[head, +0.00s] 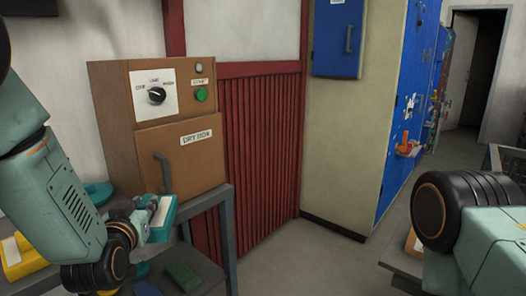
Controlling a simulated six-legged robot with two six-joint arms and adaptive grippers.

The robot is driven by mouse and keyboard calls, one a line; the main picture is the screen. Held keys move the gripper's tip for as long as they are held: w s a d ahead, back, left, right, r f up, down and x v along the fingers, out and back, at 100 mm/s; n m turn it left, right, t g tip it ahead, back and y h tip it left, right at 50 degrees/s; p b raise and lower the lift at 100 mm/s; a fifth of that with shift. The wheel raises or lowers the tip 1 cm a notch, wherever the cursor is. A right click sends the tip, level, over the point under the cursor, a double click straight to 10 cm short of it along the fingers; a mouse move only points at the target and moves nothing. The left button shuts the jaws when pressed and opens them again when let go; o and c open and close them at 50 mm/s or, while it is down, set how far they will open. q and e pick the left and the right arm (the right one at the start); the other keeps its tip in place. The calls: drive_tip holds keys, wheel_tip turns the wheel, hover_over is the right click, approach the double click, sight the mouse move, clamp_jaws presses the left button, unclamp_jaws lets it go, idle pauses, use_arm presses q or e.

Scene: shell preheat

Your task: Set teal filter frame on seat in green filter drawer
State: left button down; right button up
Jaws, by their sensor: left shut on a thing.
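My left gripper (146,211) is shut on a small teal piece with a pale top (163,226), which looks like the teal filter frame. It holds the piece in front of the lower part of the brown box, by the corner of the grey stand. My fingers and wrist hide part of it. I cannot make out a green filter drawer or its seat in this view. My right arm shows at the right edge, but its gripper is out of view.
The brown box labelled DRY BOX (180,160) has a dial, a green button (201,95) and a door handle. A dark green piece (183,277) lies low on the grey stand (228,240). A yellow item (20,258) is at lower left. The central floor is clear.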

sight(161, 238)
use_arm(q)
drive_tip(key=s+d+f+m+h, duration=0.2)
drive_tip(key=h, duration=0.1)
drive_tip(key=s+d+f+m+h, duration=0.2)
drive_tip(key=s+f+h, duration=0.1)
drive_tip(key=shift+d+f, duration=0.1)
drive_tip(key=shift+d, duration=0.3)
drive_tip(key=s+d+f+m+g+h, duration=0.1)
drive_tip(key=s+d+f+h, duration=0.1)
drive_tip(key=s, duration=0.4)
drive_tip(key=s+d+f+m+h, duration=0.1)
drive_tip(key=s+f+m, duration=0.1)
drive_tip(key=s, duration=0.5)
drive_tip(key=shift+d+f+g+h, duration=0.35)
drive_tip(key=shift+f+g+h, duration=0.05)
drive_tip(key=shift+f, duration=0.4)
